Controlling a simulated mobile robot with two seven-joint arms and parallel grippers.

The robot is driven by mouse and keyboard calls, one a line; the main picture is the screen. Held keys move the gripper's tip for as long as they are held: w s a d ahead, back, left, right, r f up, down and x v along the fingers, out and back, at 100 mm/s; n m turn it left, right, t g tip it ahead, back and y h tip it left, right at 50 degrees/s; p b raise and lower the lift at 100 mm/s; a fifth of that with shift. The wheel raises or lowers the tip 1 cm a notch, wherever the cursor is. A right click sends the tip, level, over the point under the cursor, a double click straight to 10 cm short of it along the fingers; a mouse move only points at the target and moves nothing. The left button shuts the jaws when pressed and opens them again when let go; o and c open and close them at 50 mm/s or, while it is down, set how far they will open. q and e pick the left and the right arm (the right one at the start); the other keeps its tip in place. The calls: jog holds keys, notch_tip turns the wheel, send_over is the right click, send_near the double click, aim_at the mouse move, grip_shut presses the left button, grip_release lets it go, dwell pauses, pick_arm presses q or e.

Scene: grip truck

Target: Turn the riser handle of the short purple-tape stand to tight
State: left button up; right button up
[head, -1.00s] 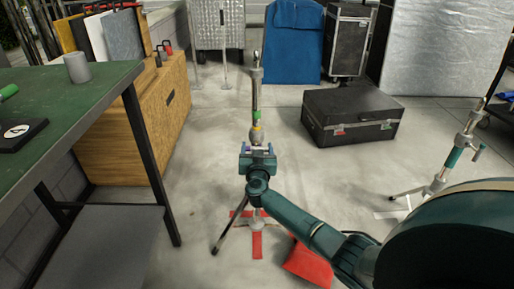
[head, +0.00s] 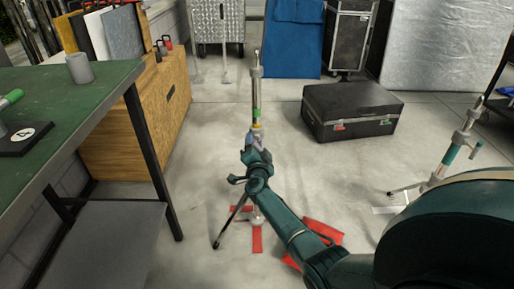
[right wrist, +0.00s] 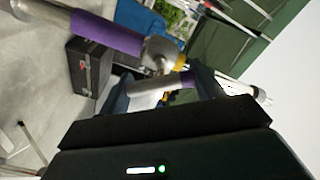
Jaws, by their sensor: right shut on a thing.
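The stand (head: 257,95) with a green band and a yellow mark on its riser stands upright mid-floor in the head view. Its purple tape (right wrist: 105,34) shows on the tube in the right wrist view; in the head view my gripper hides that part. My right gripper (head: 255,152) is at the stand's collar, turned at a slant. In the right wrist view its two dark fingers are shut on the grey riser handle (right wrist: 150,90), beside the metal collar (right wrist: 160,52). How tight the handle is cannot be seen. My left gripper is not in view.
A second stand (head: 456,145) with a teal band is at the right. A black case (head: 350,113) lies behind. A green-topped table (head: 100,85) and wooden cabinet (head: 140,130) flank the left. Red tape (head: 257,238) and a red bag (head: 322,232) lie near the stand's feet.

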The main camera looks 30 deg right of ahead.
jog(key=shift+f+m, duration=0.15)
jog(key=shift+m, duration=0.75)
jog(key=m+b, duration=0.1)
jog(key=m, duration=0.1)
jog(key=shift+m, duration=0.3)
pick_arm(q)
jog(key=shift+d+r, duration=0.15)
pick_arm(e)
jog(key=shift+m, duration=0.6)
jog(key=o, duration=1)
jog(key=shift+s, duration=0.1)
